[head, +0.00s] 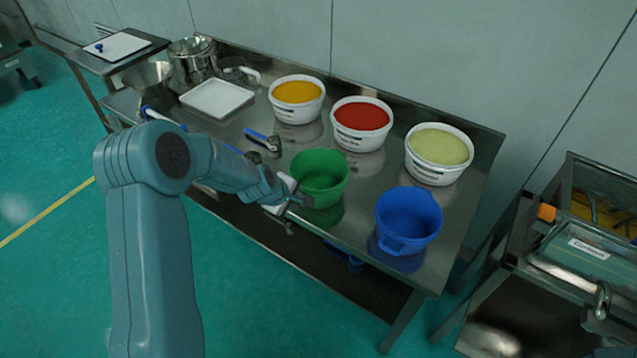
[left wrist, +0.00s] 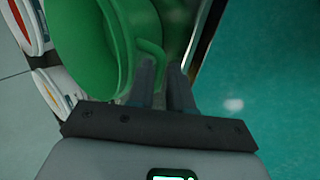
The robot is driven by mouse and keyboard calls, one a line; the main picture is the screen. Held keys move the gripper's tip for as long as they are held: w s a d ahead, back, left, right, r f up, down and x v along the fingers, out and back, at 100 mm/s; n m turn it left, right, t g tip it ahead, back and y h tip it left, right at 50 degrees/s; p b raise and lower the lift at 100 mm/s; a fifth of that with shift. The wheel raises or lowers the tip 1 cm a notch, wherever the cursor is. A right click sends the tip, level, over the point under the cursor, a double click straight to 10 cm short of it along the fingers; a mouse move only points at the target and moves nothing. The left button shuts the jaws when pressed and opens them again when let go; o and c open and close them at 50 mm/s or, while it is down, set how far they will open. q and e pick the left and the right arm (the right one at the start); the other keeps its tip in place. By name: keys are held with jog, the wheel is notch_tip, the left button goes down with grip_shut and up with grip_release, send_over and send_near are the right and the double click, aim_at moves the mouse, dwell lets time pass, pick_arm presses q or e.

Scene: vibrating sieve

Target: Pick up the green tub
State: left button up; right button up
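The green tub (head: 318,180) stands upright on the steel table, near its front edge, and looks empty. It fills the upper left of the left wrist view (left wrist: 90,50), where its loop handle (left wrist: 150,47) shows. My left gripper (head: 297,195) is at the tub's near left side, by the handle. In the left wrist view my two fingers (left wrist: 163,68) are close together with the handle between their tips. A narrow gap shows between them, and I cannot tell whether they press on the handle. My right gripper is not in view.
A blue tub (head: 408,225) stands to the right. White tubs with orange (head: 297,100), red (head: 361,125) and yellow-green (head: 438,155) contents stand behind. A blue-handled tool (head: 262,138) and white tray (head: 217,98) lie left. A machine (head: 590,250) stands right of the table.

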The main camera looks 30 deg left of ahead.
pick_arm(q)
jog(key=shift+x, duration=1.25)
jog(key=shift+a+r, duration=0.1)
jog(key=shift+a, duration=0.05)
grip_shut()
